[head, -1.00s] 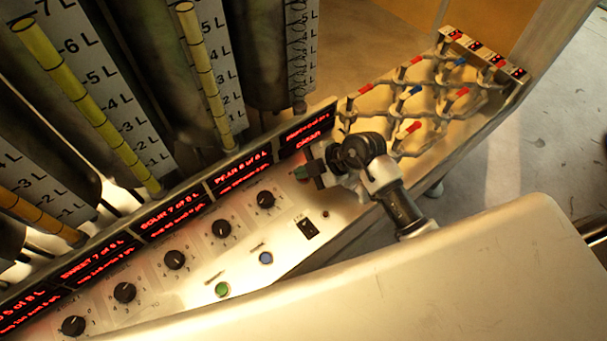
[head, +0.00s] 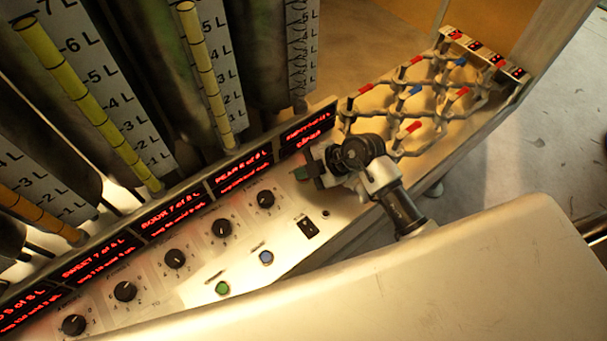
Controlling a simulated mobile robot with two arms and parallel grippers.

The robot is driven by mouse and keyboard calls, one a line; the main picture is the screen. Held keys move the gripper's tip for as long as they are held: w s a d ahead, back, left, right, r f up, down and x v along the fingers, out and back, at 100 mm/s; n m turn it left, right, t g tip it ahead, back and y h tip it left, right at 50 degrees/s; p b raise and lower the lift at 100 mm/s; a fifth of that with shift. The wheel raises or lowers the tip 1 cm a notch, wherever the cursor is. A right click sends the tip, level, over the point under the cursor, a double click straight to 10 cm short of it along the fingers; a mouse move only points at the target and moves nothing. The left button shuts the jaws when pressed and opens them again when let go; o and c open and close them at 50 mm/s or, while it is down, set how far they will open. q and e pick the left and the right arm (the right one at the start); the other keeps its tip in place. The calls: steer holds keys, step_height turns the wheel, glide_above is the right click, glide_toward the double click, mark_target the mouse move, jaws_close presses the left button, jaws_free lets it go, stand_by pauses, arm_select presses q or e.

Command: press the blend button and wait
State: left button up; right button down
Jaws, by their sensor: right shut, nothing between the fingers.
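A green button (head: 222,288) and a blue button (head: 266,257) sit on the pale control panel (head: 190,292). Their labels are too small to read, so I cannot tell which one is the blend button. My right gripper (head: 312,168) is shut and empty at the panel's upper right, just below the rightmost red display (head: 308,132). It is well to the upper right of both buttons. A small green patch shows at its fingertips; I cannot tell what it is. My left gripper is out of view.
Several black dials (head: 175,259) line the panel under red-lit displays (head: 170,212). A black switch (head: 308,228) is right of the blue button. Tall gauges (head: 95,103) stand behind. A rack of grey pipework with red and blue handles (head: 415,95) is at upper right.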

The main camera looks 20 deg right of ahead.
steer(key=shift+s+f, duration=0.25)
steer(key=shift+f, duration=0.3)
stand_by(0.4)
steer(key=shift+w+d+r+p, duration=0.15)
steer(key=shift+r+p, duration=0.45)
steer(key=shift+p, duration=0.15)
steer(key=shift+d+r+p, duration=0.25)
steer(key=shift+r+p, duration=0.1)
steer(key=shift+p, duration=0.05)
steer(key=shift+a, duration=0.1)
steer(key=shift+w+r, duration=0.1)
steer(key=shift+r, duration=0.15)
step_height(320, 180, up, 5)
steer(key=p, duration=0.5)
steer(key=shift+f+p, duration=0.15)
steer(key=shift+p, duration=0.25)
